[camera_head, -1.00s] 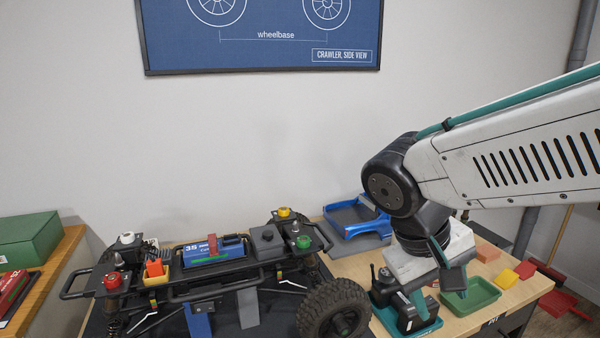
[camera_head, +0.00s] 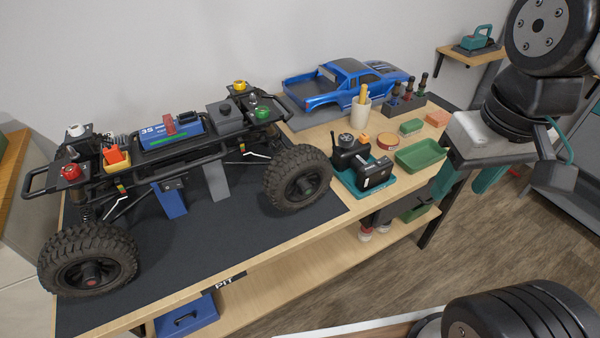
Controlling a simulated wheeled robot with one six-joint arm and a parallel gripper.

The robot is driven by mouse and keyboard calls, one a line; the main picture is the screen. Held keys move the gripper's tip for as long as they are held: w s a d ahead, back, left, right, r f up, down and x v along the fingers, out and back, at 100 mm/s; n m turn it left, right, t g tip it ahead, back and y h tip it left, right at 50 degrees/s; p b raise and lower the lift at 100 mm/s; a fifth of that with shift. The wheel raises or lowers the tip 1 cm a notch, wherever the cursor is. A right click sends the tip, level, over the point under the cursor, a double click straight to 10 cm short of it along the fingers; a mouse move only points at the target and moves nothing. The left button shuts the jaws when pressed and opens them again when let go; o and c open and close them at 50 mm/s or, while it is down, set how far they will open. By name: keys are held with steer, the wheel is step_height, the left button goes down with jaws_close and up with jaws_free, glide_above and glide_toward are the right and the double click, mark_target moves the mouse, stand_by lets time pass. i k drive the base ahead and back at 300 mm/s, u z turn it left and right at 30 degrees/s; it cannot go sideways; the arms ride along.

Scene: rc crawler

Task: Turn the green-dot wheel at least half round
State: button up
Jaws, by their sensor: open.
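The crawler chassis (camera_head: 175,155) stands on a dark mat at the left of the bench, without its body shell. Its near right wheel (camera_head: 298,180) has a knobby black tyre and a dark hub with a faint greenish centre; a green cap (camera_head: 262,113) sits on the chassis above it. The near left wheel (camera_head: 90,260) has a reddish hub centre. The far wheels are mostly hidden. My gripper (camera_head: 522,180) is open and seems empty at the right, well apart from the wheel and beyond the bench's right end.
On the bench between the wheel and my gripper stand a black device on a teal tray (camera_head: 375,185) and a green tray (camera_head: 421,154). The mat's front (camera_head: 225,235) is clear.

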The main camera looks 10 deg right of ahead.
mark_target(295, 178)
steer(key=u, duration=1.6)
steer(key=k, duration=0.65)
steer(key=z, duration=1.95)
